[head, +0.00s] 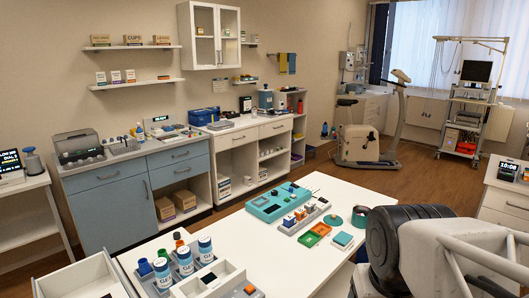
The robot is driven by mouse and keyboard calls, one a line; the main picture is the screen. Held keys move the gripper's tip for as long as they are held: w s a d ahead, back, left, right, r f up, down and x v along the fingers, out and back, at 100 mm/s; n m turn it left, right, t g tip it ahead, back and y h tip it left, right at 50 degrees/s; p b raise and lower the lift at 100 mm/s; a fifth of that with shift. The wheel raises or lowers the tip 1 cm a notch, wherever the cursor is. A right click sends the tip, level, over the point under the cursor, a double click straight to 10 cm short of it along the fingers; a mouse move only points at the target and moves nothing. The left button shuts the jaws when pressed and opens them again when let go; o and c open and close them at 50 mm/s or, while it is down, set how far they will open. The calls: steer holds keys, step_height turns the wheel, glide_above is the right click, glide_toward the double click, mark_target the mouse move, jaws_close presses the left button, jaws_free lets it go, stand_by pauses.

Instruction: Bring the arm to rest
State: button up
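My gripper is not visible in the head view. A large black and off-white jointed shape fills the lower right corner, close to the camera. It looks like part of my arm, and no fingers show on it. It hides the right part of the white table (345,205). Whether my gripper holds anything cannot be seen.
An open drawer (80,277) is at lower left. An exercise bike (358,140) stands behind on clear floor.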

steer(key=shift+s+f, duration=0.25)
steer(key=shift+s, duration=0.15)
